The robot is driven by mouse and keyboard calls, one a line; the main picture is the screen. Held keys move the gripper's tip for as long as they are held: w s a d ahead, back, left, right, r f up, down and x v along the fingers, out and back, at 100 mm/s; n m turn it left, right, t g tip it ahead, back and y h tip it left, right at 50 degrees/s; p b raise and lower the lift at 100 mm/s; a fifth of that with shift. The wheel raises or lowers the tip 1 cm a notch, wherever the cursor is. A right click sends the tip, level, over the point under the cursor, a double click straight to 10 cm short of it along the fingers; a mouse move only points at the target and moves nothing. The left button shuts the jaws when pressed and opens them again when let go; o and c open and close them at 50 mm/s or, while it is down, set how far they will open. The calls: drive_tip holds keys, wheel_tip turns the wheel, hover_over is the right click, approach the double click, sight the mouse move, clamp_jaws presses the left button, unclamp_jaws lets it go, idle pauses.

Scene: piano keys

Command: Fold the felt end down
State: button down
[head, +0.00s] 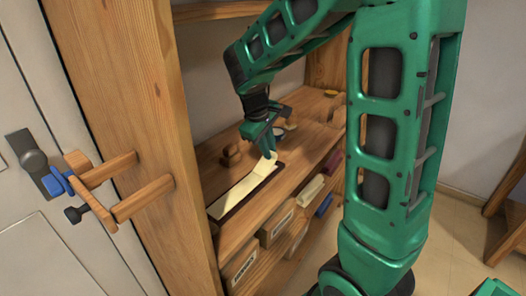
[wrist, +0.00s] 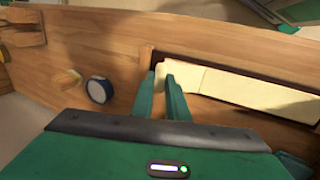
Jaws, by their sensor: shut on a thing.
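The cream felt strip (head: 240,193) lies along a dark inset bed (head: 222,215) on the wooden shelf. It also shows in the wrist view (wrist: 245,86), running off to the right. My gripper (head: 268,154) is at the strip's far end in the head view, pointing down. In the wrist view my gripper (wrist: 162,78) has its two green fingers close together, with the pale felt end between their tips. That end appears raised from the rest of the strip. The fingers hide part of it.
A round blue-rimmed item (wrist: 98,90) and a wooden piece (wrist: 66,79) lie left of my fingers in the wrist view. A wooden post (head: 130,120) with a clamp (head: 92,200) stands at left. Labelled boxes (head: 276,226) sit below the shelf.

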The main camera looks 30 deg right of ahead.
sight(260, 170)
drive_tip(key=shift+a, duration=0.25)
drive_tip(key=c, duration=1.7)
unclamp_jaws()
drive_tip(key=shift+c, duration=0.2)
drive_tip(key=v, duration=1)
drive_tip(key=shift+r, duration=0.3)
